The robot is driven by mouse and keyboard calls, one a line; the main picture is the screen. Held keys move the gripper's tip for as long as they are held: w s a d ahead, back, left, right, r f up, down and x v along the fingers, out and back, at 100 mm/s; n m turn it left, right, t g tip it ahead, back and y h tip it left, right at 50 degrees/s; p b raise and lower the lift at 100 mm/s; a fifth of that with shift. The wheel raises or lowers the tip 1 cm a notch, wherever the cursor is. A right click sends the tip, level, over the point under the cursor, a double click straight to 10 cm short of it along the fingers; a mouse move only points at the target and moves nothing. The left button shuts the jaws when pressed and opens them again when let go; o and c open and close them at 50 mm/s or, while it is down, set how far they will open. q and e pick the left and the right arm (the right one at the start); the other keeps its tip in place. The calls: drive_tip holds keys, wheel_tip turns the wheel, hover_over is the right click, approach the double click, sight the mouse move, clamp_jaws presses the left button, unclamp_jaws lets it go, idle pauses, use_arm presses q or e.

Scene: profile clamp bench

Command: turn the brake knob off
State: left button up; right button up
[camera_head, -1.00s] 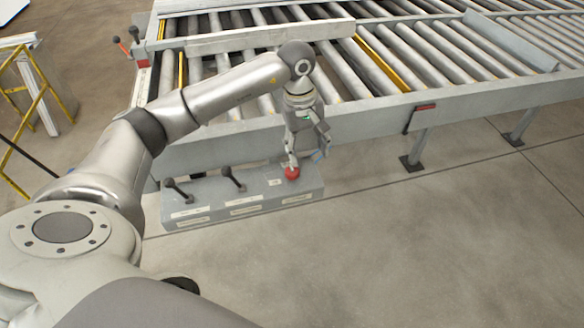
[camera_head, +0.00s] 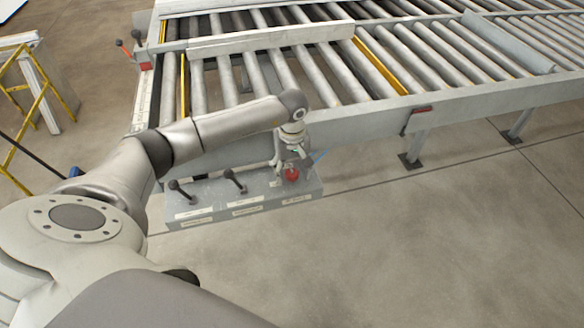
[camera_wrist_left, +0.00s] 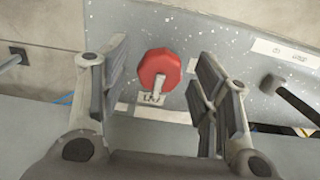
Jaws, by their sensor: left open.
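The red brake knob (camera_head: 291,174) is on the top of a grey control box (camera_head: 262,190), near its right end. In the left wrist view the knob (camera_wrist_left: 160,68) shows as a red faceted disc with a pale pointer toward a small label. My left gripper (camera_head: 290,163) is just over the knob in the head view. In the left wrist view its two fingers (camera_wrist_left: 158,88) are open, one on each side of the knob, with gaps on both sides. I cannot tell how far above the knob they are. My right gripper is in no view.
Two black-knobbed levers, a left one (camera_head: 183,191) and a middle one (camera_head: 235,181), stand on the same box. A roller conveyor (camera_head: 380,70) with a side rail runs behind it. The floor (camera_head: 430,240) in front and to the right is clear.

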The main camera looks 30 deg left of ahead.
use_arm(q)
drive_tip(key=shift+c, duration=0.2)
drive_tip(key=c, duration=1)
